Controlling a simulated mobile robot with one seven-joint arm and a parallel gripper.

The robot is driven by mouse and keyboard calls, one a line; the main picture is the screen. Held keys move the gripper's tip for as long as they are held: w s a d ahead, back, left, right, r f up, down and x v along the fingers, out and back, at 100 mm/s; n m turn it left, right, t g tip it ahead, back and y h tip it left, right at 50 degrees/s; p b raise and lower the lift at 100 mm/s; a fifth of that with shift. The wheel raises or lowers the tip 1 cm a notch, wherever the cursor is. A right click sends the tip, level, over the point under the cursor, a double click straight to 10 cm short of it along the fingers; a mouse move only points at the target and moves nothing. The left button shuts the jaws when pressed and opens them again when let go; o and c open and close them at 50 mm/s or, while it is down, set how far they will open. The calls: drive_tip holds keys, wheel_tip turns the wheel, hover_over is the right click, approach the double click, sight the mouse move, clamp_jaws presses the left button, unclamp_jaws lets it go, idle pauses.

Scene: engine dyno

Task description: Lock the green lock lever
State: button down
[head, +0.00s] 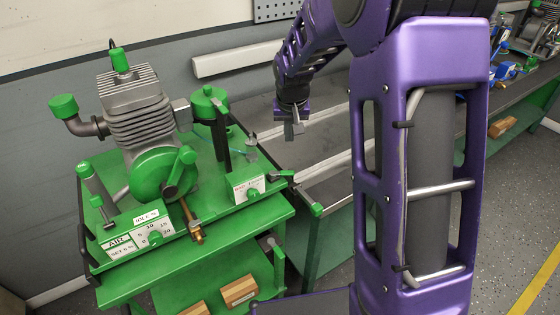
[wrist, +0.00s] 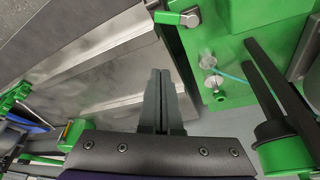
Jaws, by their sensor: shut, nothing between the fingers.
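My gripper (head: 293,128) is shut and empty, above the grey bench just right of the cart. In the wrist view its fingers (wrist: 160,80) are together, pointing toward the lever but apart from it.
A finned engine (head: 135,108) stands on the cart, with a green-topped cylinder (head: 208,100) beside it. The white AIR panel (head: 140,232) and a smaller dial box (head: 245,187) sit along the front. The grey bench (head: 325,150) adjoins at right. Wooden blocks (head: 239,291) lie on the lower shelf.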

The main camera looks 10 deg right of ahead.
sight(282, 174)
drive_tip(key=shift+a+f, duration=0.1)
drive_tip(key=shift+a, duration=0.05)
drive_tip(key=f, duration=0.9)
drive_tip(key=shift+s+f, duration=0.15)
drive_tip(key=shift+s, duration=0.2)
